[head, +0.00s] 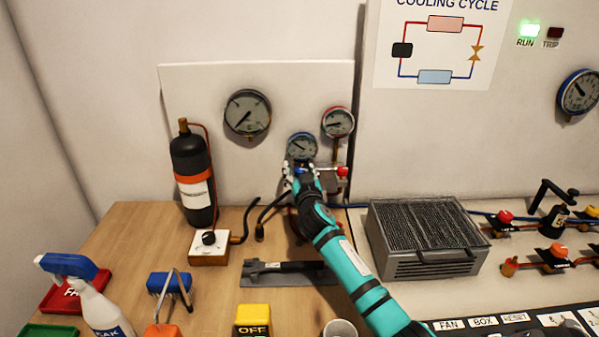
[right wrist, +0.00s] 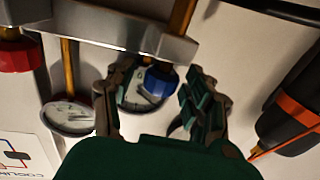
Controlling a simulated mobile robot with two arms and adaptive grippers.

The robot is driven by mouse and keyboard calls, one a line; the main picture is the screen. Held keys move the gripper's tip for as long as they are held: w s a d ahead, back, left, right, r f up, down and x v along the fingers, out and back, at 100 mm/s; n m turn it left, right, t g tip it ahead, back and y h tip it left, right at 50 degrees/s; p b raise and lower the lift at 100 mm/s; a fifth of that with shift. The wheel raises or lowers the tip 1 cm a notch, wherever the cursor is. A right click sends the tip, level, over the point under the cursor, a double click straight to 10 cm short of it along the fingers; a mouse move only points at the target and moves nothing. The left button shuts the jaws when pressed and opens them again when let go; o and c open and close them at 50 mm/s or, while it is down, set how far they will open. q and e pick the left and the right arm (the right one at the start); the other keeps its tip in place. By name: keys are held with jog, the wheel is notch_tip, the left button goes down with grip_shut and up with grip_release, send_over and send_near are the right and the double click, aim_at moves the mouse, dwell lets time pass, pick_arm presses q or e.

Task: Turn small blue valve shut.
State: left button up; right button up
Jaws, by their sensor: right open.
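The small blue valve (right wrist: 159,82) is a blue knob on the grey metal manifold (right wrist: 120,30), seen in the right wrist view. My right gripper (right wrist: 160,92) is open, with one finger on each side of the knob; I cannot tell whether either finger touches it. In the head view my right gripper (head: 302,172) is at the manifold below the blue-rimmed gauge (head: 302,147) and mostly hides the blue knob. The red knob (head: 342,171) is to its right; it also shows in the right wrist view (right wrist: 18,54). My left gripper is not in view.
A red-rimmed gauge (head: 338,122) and a larger dark gauge (head: 247,114) are on the panel. A black cylinder (head: 192,165) stands left, and a grey finned box (head: 425,240) right. A spray bottle (head: 98,306) and a yellow OFF block (head: 253,318) are in front.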

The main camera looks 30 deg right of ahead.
jog(key=v, duration=1.2)
